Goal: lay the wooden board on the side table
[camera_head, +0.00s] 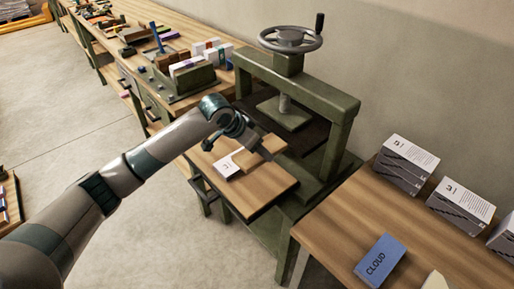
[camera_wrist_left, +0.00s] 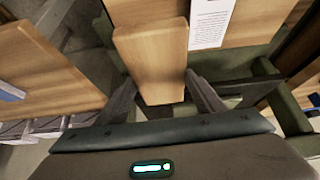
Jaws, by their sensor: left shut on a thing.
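The wooden board (camera_head: 262,150) is a small, light brown slab. My left gripper (camera_head: 250,143) is shut on it; the wrist view shows the board (camera_wrist_left: 152,48) between the two fingers (camera_wrist_left: 165,92). The board is over a small wooden-topped table (camera_head: 262,190) in front of the green press, which also shows in the wrist view (camera_wrist_left: 262,18). I cannot tell whether the board touches that top. A white printed sheet or booklet (camera_head: 228,166) lies on the top beside the board. My right gripper is not in view.
The green screw press (camera_head: 345,105) with its handwheel (camera_head: 290,39) stands just behind. A bench at the right (camera_head: 335,222) holds a blue CLOUD book (camera_head: 380,262) and printed stacks (camera_head: 405,160). A long workbench (camera_head: 165,100) at the back left is crowded. The small table's front part is bare.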

